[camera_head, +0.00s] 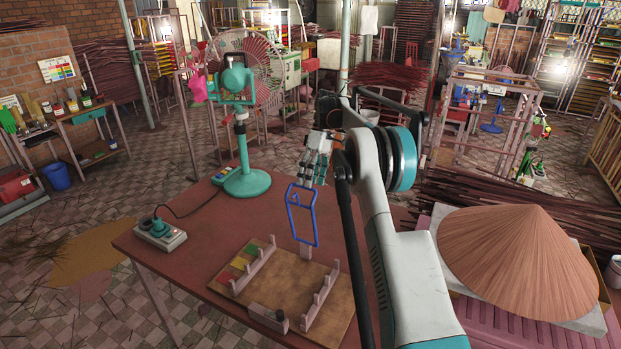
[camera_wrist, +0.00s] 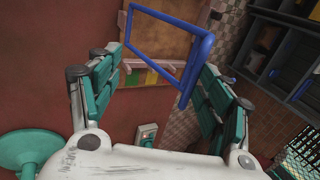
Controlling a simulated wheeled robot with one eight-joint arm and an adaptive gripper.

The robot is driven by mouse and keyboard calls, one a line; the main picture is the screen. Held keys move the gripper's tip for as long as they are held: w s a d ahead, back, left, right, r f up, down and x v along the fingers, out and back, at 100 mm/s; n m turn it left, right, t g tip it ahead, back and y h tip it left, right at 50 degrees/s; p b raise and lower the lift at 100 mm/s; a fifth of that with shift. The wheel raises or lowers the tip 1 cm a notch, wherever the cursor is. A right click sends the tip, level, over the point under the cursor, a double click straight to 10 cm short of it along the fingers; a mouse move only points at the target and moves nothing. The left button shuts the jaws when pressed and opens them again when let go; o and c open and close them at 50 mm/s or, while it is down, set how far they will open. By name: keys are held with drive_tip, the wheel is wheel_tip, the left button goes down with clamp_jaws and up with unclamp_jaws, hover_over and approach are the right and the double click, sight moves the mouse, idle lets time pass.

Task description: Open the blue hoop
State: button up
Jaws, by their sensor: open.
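The blue hoop (camera_head: 290,210) is a slim, roughly rectangular frame standing upright above the wooden board (camera_head: 270,282) on the table. A pale support (camera_head: 306,250) shows at its lower end. In the wrist view, my gripper (camera_wrist: 158,65) is open and empty, and the hoop (camera_wrist: 197,68) shows beyond and between the fingers, nearer the right finger. I cannot tell whether they touch.
Pale pegged racks (camera_head: 325,295) stand on the board. A teal fan (camera_head: 244,182) stands behind it, and a corded control box (camera_head: 160,237) lies at the table's left. A conical straw hat (camera_head: 515,260) is to the right. The table's middle left is clear.

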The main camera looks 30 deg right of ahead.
drive_tip(key=shift+c, duration=1.2)
drive_tip(key=shift+c, duration=0.2)
drive_tip(key=shift+w+d+r, duration=0.15)
drive_tip(key=shift+d+r, duration=0.05)
drive_tip(key=shift+r, duration=0.2)
drive_tip(key=shift+c, duration=1.3)
drive_tip(key=v, duration=0.6)
drive_tip(key=shift+a, duration=0.1)
drive_tip(key=shift+r, duration=0.45)
